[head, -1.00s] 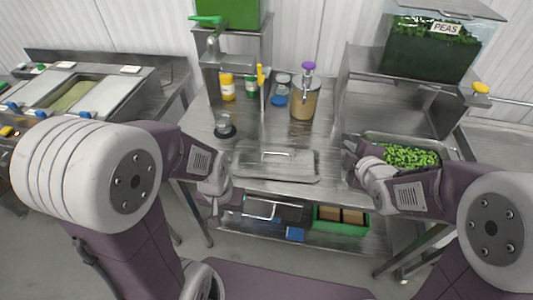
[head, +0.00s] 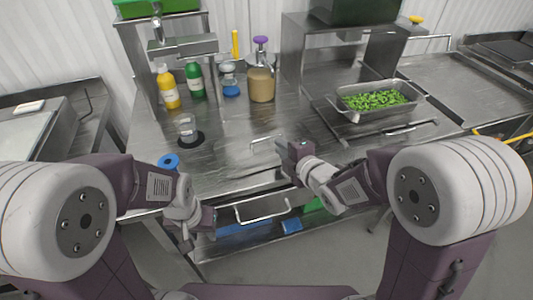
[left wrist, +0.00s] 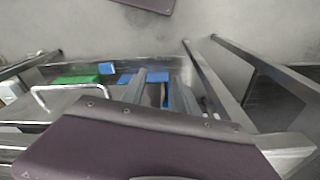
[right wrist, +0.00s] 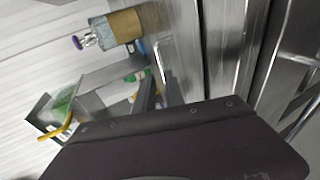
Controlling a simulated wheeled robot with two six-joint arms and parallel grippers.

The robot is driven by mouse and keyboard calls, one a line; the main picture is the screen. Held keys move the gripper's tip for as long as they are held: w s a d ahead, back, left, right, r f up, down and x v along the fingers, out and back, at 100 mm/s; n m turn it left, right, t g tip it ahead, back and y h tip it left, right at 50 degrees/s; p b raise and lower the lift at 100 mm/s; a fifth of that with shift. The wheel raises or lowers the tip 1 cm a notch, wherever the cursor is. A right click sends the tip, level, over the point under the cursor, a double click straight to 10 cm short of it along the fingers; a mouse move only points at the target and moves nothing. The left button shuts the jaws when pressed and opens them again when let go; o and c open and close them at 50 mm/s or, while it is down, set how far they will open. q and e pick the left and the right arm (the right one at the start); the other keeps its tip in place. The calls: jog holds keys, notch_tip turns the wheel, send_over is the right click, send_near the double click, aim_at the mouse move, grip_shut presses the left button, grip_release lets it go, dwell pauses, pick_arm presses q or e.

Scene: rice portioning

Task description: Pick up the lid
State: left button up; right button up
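A flat metal lid (head: 236,153) lies on the steel worktop in the head view, its outline blending into the steel. Its raised wire handle (head: 266,142) shows just left of my right gripper (head: 287,153). In the right wrist view a pale bar, likely this handle (right wrist: 160,60), is close to the fingertips. My right gripper (right wrist: 160,88) looks open and empty there. My left gripper (head: 208,222) is low in front of the table edge. In the left wrist view its fingers (left wrist: 162,82) are apart and empty, over the lower shelf.
A pan of peas (head: 372,98) stands right of the lid. A cup (head: 186,128), bottles (head: 168,88) and a brown dispenser (head: 261,82) stand behind it. Another wire handle (head: 262,212) is on the lower shelf, with a blue item (head: 291,225). A blue ring (head: 168,161) lies front left.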

aim_at(267, 138)
jog(key=shift+a+f, duration=0.1)
jog(key=shift+a, duration=0.4)
jog(key=x, duration=0.3)
jog(key=shift+w+f, duration=0.15)
jog(key=shift+w, duration=0.25)
jog(key=x, duration=0.5)
jog(key=shift+s, duration=0.1)
grip_shut()
dwell(0.5)
